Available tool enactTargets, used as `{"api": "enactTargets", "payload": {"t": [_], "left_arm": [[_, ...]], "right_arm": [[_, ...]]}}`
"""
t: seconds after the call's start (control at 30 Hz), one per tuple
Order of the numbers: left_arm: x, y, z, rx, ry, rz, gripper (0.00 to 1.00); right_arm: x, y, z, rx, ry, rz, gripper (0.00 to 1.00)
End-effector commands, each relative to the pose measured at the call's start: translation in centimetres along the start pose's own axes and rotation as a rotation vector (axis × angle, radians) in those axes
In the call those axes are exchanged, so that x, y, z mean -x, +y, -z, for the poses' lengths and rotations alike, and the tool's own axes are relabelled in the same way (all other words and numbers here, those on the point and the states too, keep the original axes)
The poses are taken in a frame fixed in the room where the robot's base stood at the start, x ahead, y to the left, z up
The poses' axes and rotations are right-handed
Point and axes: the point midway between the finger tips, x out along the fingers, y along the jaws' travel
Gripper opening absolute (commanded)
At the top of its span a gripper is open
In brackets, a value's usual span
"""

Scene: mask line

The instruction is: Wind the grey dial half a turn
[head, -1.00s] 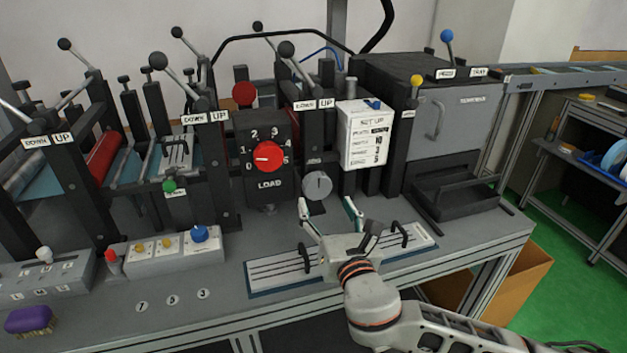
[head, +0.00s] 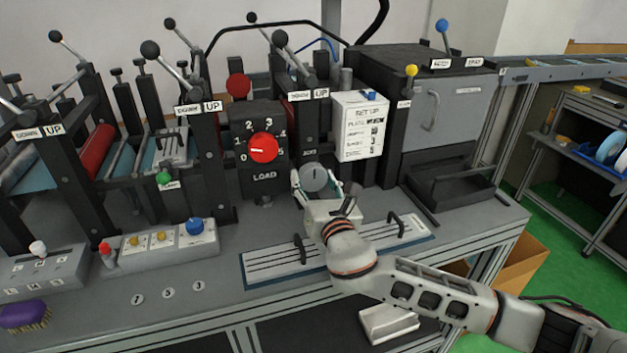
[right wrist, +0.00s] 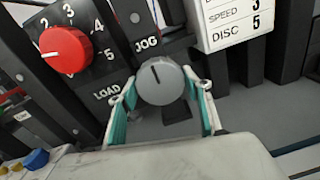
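The grey dial (head: 314,177) sits on the front of the machine, to the lower right of the red LOAD dial (head: 264,148). In the right wrist view the grey dial (right wrist: 160,82) shows a dark mark near its upper part, under a JOG label. My right gripper (head: 315,188) is open, with its teal-lined fingers on either side of the dial. In the right wrist view the fingers (right wrist: 160,98) stand left and right of the dial with gaps visible; I cannot tell whether they reach around it. My left gripper is not in view.
A white set-up card (head: 361,126) hangs to the right of the dial. A slotted plate with black handles (head: 350,248) lies on the bench below my right arm. A button box (head: 165,246) stands on the left, and black lever posts rise behind it.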

Motion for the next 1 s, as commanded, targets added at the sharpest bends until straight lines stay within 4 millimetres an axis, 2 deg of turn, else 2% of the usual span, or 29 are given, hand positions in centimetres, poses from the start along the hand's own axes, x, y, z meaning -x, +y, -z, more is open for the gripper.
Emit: {"api": "enactTargets", "payload": {"t": [0.03,0.07,0.47,0.67,1.0], "left_arm": [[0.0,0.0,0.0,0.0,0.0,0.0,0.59],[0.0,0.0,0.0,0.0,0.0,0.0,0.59],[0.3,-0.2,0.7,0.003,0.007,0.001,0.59],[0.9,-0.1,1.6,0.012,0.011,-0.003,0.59],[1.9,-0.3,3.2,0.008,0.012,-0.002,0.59]], "right_arm": [[0.0,0.0,0.0,0.0,0.0,0.0,0.32],[0.0,0.0,0.0,0.0,0.0,0.0,0.25],[0.0,0.0,-0.1,-0.043,0.002,0.001,0.25],[0.1,0.1,-0.3,-0.157,0.009,0.003,0.25],[0.1,0.0,-0.1,-0.464,0.025,0.006,0.25]]}}
